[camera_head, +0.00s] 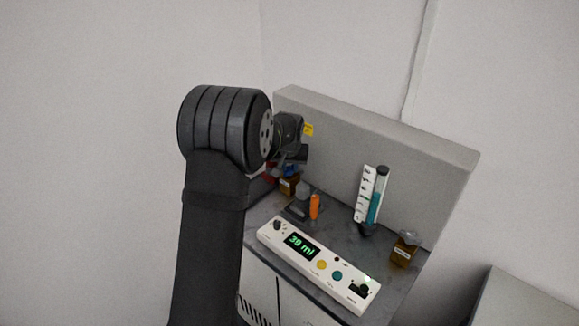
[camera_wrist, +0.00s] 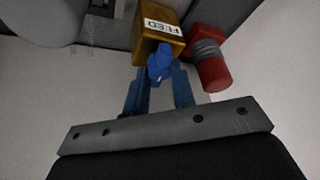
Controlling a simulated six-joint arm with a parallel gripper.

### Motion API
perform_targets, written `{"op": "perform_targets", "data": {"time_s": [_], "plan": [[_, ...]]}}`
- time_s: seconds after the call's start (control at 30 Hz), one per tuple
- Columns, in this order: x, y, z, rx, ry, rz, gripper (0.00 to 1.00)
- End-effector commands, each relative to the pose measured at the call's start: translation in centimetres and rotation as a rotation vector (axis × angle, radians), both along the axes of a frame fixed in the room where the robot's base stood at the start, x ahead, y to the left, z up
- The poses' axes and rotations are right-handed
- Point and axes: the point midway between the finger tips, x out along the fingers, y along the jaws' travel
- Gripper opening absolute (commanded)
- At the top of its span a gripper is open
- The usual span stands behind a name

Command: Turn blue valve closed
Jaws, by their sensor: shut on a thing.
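The blue valve (camera_wrist: 160,64) sits on the amber container labelled FEED (camera_wrist: 152,30) in the wrist view. My gripper (camera_wrist: 159,84) is shut on the valve, with one finger on each side of it. The valve's lower part is partly hidden between the fingers. In the head view, the blue valve (camera_head: 291,171) is a small patch below my wrist, above the amber container (camera_head: 288,186). Whether the valve is open or closed cannot be told.
A red cylinder (camera_wrist: 209,66) stands close to the right of the fingers in the wrist view. In the head view, a white control panel (camera_head: 318,266) reads 39 ml. An orange object (camera_head: 314,206), a blue-filled tube (camera_head: 376,205) and another amber bottle (camera_head: 404,252) stand on the bench.

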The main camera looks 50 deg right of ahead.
Motion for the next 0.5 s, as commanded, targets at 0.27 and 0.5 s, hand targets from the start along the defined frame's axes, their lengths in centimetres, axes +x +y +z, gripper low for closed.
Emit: {"op": "perform_targets", "data": {"time_s": [0.27, 0.5], "plan": [[-0.19, -0.19, 0.02, 0.001, -0.001, 0.240, 0.00], [-0.23, -0.32, 0.00, 0.001, -0.001, 0.469, 0.00]]}}
